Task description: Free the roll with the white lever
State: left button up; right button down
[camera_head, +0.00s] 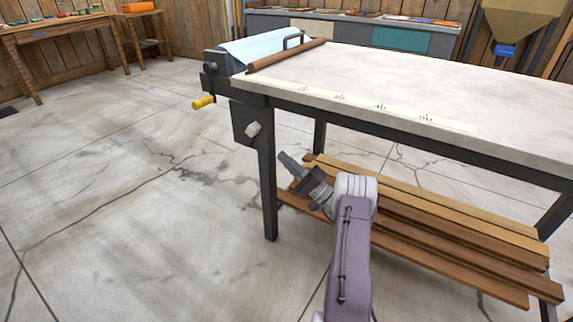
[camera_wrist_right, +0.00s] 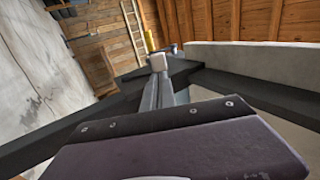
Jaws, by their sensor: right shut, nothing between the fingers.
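The white lever (camera_head: 253,129) is a small pale knob on a dark plate at the table's left front leg, below the tabletop. The roll (camera_head: 262,47) is light blue and lies in a dark holder at the table's left end. My right gripper (camera_head: 284,158) is shut and empty, to the right of the lever and a little below it in the head view. In the right wrist view the lever (camera_wrist_right: 158,61) shows just beyond the shut fingertips (camera_wrist_right: 162,76); I cannot tell whether they touch. My left gripper is not in view.
A yellow crank handle (camera_head: 203,102) sticks out left of the roll holder. A brown bar (camera_head: 287,55) lies along the roll.

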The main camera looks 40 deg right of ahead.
aim_at(256, 133)
jog(key=b+x, duration=0.4)
jog(key=x, duration=0.5)
jog(key=shift+a+f, duration=0.1)
jog(key=shift+w+r, duration=0.25)
jog(key=shift+r, duration=0.05)
